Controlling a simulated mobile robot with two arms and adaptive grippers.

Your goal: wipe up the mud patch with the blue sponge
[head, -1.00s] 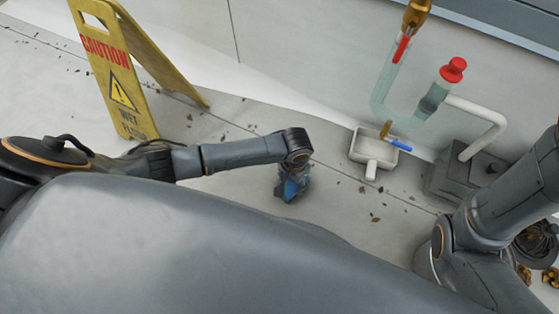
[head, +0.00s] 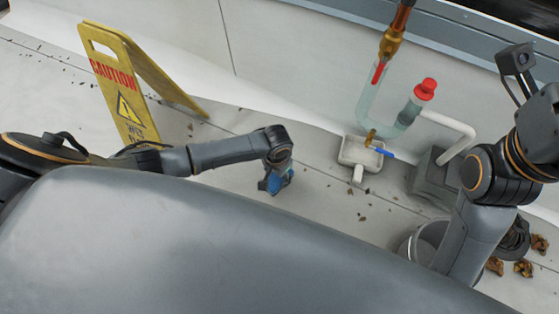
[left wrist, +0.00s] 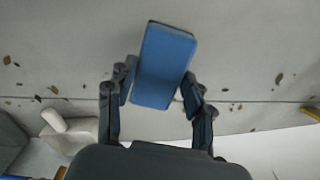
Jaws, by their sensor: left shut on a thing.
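The blue sponge (left wrist: 165,62) shows in the left wrist view between the two fingers of my left gripper (left wrist: 157,85). In the head view my left gripper (head: 273,184) hangs above the pale floor, and a blue part of the sponge (head: 287,181) shows at it. The gripper is shut on the sponge. I cannot make out a mud patch in either view. My right arm is raised at the right of the head view, but its gripper fingers are not visible.
A yellow caution sign (head: 125,85) stands at upper left. A white tray-like container (head: 360,155) and a clear U-tube (head: 367,110) with a red-capped part (head: 425,90) are by the wall. Crumpled brown leaves (head: 524,268) lie at right, and small debris dots the floor.

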